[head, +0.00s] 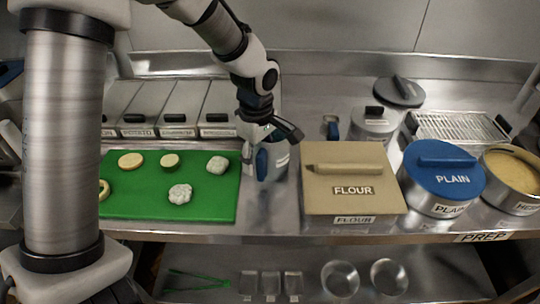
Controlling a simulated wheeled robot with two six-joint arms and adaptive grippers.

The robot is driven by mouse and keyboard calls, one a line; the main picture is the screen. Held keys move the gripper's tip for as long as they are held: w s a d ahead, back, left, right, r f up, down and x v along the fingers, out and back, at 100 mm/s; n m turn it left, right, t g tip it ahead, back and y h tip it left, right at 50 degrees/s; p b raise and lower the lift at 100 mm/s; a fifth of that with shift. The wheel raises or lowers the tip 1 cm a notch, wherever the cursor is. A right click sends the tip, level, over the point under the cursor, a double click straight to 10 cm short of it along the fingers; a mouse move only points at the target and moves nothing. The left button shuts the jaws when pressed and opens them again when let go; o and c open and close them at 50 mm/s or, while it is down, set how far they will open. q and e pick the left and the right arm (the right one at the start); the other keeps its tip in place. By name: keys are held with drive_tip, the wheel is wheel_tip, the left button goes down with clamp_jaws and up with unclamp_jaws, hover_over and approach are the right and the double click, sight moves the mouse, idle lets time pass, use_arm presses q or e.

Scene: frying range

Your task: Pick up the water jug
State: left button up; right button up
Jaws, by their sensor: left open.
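The jug that looks like the water jug (279,162) is a pale grey container with a blue handle-like part, standing on the counter between the green board and the flour box. My left gripper (268,146) comes down over it from above, open, with one finger to the left of the blue part and the dark one over the jug's right side. The gripper hides the jug's top. I cannot tell whether the fingers touch it. My right gripper is not in view.
A green board (140,205) with several food pieces lies left of the jug. A tan flour box (325,205) stands close on the right, then a blue-lidded PLAIN tub (443,165) and a pan (518,204). Lidded bins (163,110) stand behind the board.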

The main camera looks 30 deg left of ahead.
use_arm(q)
drive_tip(key=shift+s+a+f, duration=0.1)
drive_tip(key=shift+s+f, duration=0.1)
drive_tip(key=shift+f, duration=0.35)
clamp_jaws()
drive_tip(key=shift+w, duration=0.1)
